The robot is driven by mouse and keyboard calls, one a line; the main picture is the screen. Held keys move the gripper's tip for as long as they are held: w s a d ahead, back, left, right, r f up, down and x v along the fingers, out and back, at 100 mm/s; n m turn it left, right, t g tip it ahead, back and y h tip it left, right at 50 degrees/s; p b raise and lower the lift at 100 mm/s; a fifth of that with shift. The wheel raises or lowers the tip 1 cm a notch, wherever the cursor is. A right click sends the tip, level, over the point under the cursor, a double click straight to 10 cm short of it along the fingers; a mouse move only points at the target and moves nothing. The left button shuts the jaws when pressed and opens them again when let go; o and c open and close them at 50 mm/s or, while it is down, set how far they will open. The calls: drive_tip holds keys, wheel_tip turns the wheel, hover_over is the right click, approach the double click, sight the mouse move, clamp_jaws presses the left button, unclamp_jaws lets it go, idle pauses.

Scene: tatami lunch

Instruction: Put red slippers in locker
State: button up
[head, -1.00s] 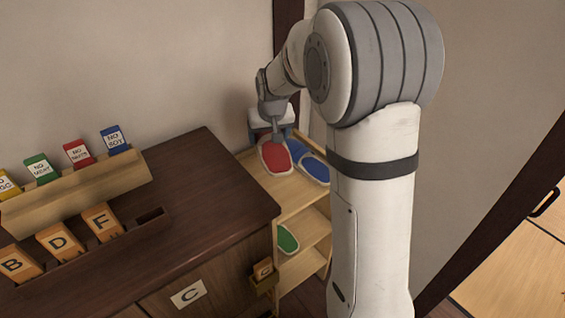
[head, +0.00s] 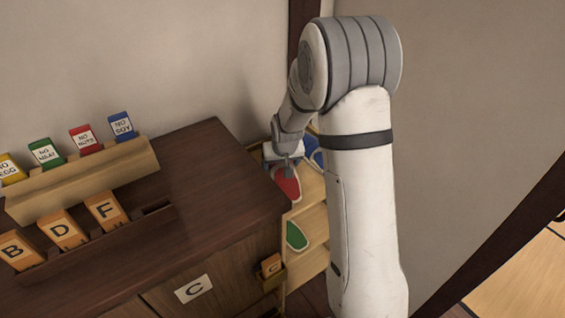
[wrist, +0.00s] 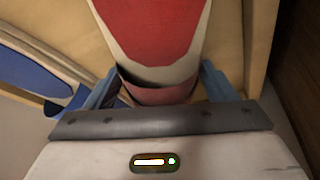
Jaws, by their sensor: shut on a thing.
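A red slipper (head: 286,183) with a pale rim is by the top of a light wooden shelf rack. My gripper (head: 288,165) is at its near end. In the wrist view the red slipper (wrist: 155,35) runs up from between the two blue-grey fingers of my gripper (wrist: 160,88), which are shut on it. I cannot tell whether the slipper still touches the shelf. Only one red slipper shows. A locker door marked C (head: 196,289) is in the front of the dark wooden cabinet, and it looks shut.
Blue slippers (head: 314,152) lie on the top shelf, partly hidden by my arm. A green slipper (head: 296,235) is on the shelf below. An orange C tag (head: 271,265) sits in a small holder at the cabinet's corner. Orange tags B, D and F (head: 60,231) stand on the cabinet top.

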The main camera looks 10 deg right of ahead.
drive_tip(key=o, duration=0.6)
drive_tip(key=shift+f, duration=0.15)
drive_tip(key=o, duration=0.5)
